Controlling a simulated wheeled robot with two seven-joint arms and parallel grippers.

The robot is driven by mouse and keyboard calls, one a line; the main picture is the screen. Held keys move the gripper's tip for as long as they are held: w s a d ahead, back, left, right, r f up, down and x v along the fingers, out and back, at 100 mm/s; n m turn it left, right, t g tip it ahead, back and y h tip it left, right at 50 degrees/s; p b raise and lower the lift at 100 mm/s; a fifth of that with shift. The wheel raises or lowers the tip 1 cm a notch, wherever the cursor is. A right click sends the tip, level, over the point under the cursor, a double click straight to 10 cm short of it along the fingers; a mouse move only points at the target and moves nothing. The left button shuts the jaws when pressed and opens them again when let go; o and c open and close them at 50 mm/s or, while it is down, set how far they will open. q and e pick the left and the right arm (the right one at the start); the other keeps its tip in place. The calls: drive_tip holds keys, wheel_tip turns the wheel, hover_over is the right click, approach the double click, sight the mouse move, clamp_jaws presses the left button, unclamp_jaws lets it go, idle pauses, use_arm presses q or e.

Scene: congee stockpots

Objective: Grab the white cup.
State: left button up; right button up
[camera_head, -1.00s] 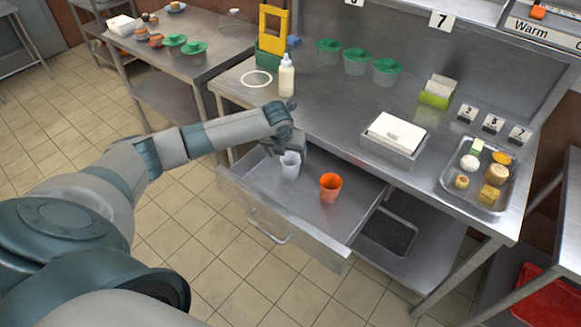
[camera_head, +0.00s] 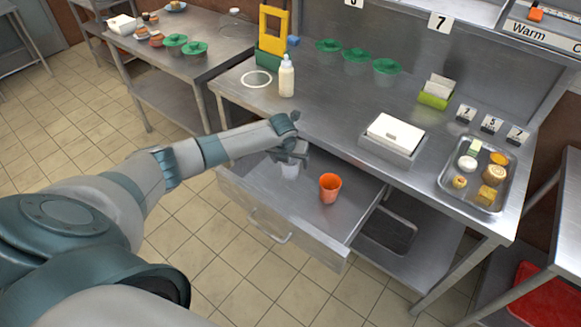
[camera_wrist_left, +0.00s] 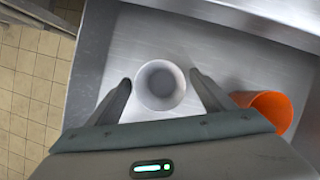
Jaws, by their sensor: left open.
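The white cup (camera_head: 290,171) stands upright in the open metal drawer (camera_head: 262,208), partly hidden by my gripper in the head view. My left gripper (camera_head: 291,160) is over the cup and points down into the drawer. In the left wrist view the white cup (camera_wrist_left: 160,85) shows its round mouth between the two spread fingers of my left gripper (camera_wrist_left: 158,88). The fingers are open, one on each side of the cup, with small gaps. My right gripper is not in view.
An orange cup (camera_head: 330,188) stands in the drawer to the right of the white cup. The counter edge is behind the drawer. A squeeze bottle (camera_head: 287,76) and a white box (camera_head: 396,133) stand on the counter. The drawer's front right is clear.

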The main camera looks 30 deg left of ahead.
use_arm(q)
drive_tip(key=shift+f, duration=0.15)
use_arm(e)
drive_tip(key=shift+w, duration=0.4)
use_arm(q)
drive_tip(key=c, duration=1.1)
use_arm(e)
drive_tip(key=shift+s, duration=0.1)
use_arm(q)
drive_tip(key=shift+r, duration=0.2)
